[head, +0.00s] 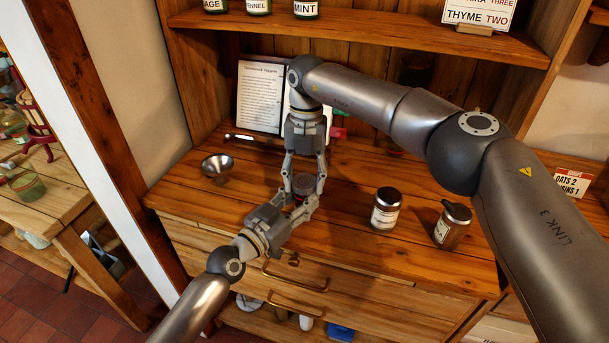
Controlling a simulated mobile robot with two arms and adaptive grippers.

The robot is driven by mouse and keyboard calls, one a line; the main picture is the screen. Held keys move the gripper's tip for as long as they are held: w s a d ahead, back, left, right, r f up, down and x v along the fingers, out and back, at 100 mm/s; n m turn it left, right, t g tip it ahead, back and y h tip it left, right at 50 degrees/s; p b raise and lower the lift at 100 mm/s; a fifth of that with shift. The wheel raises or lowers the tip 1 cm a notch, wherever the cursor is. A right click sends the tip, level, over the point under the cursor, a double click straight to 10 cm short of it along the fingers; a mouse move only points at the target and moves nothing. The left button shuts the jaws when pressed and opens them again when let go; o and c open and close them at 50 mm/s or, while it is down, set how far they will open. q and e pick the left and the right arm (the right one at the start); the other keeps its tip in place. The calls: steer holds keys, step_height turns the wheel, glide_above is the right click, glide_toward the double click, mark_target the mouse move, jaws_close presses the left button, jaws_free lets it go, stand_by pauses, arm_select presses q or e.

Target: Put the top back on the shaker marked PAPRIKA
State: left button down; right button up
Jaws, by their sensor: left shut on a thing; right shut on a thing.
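A small shaker (299,200) with reddish contents is on the counter between my two grippers, mostly hidden by their fingers. Its label is not readable from here. A round grey top (303,182) shows right above it. My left gripper (294,208), from the lower left, is shut around the shaker's body. My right gripper (304,184), pointing down from above, is shut on the top. I cannot tell whether the top touches the shaker's rim.
Two dark-lidded labelled shakers stand to the right, one upright (386,209) and one with a side spout or handle (452,225). A metal funnel or bowl (217,167) is at left. A printed sheet (261,95) leans at the back. An upper shelf (380,37) overhangs. The front right counter is clear.

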arm_select(q)
steer(key=shift+s+d+r, duration=0.15)
steer(key=shift+r, duration=0.05)
arm_select(e)
steer(key=shift+o, duration=0.3)
steer(key=shift+s+d+f, duration=0.1)
steer(key=shift+f, duration=0.65)
arm_select(q)
steer(key=shift+r, duration=0.1)
arm_select(e)
steer(key=shift+r, duration=0.35)
steer(key=shift+c, duration=0.3)
arm_select(q)
steer(key=shift+w, duration=0.2)
arm_select(e)
steer(key=shift+d+r, duration=0.1)
steer(key=shift+r, duration=0.1)
arm_select(q)
steer(key=shift+a, duration=0.2)
arm_select(e)
steer(key=shift+r, duration=0.1)
arm_select(q)
steer(key=shift+s+d, duration=0.1)
steer(key=shift+d, duration=0.05)
arm_select(e)
steer(key=shift+f, duration=0.6)
steer(key=o, duration=0.6)
steer(key=shift+a, duration=0.2)
steer(key=shift+r, duration=0.1)
